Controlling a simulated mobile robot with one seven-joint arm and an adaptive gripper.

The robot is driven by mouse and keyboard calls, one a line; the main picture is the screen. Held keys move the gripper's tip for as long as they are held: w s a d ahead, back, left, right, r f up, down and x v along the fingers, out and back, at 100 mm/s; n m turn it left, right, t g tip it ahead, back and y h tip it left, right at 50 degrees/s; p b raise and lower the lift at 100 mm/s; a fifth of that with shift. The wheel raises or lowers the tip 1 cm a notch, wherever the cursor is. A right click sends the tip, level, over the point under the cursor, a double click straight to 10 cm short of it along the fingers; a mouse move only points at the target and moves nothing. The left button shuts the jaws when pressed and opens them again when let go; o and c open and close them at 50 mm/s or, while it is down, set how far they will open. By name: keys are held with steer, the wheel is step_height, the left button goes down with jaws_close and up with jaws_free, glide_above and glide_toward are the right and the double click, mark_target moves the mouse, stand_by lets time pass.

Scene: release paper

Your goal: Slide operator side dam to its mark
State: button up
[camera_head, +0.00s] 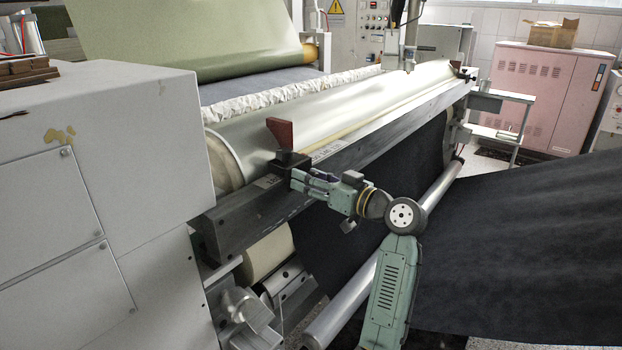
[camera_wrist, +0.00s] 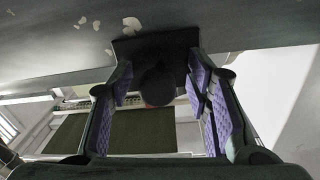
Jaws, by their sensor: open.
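The operator side dam, a reddish-brown plate (camera_head: 281,132) on a black block (camera_head: 291,161), stands on the dark rail (camera_head: 240,222) at the near end of the silver roller. My gripper (camera_head: 297,178) is at the front of this block, reaching in from the right. In the wrist view, the open gripper (camera_wrist: 158,80) has a purple-padded finger on each side of a dark block (camera_wrist: 150,48) with a round dark knob (camera_wrist: 157,85). Gaps show beside the knob; contact with the block cannot be told. Pale labels lie on the rail, one (camera_head: 267,181) left of the block and another (camera_head: 326,151) right of it.
The silver roller (camera_head: 300,118) runs back along the rail to a second dam (camera_head: 461,70) at the far end. A grey machine housing (camera_head: 90,150) stands at left. Dark sheet material (camera_head: 530,240) spreads at right, near a lower metal roller (camera_head: 345,298).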

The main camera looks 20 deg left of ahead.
steer(key=v, duration=1.2)
steer(key=shift+w, duration=0.1)
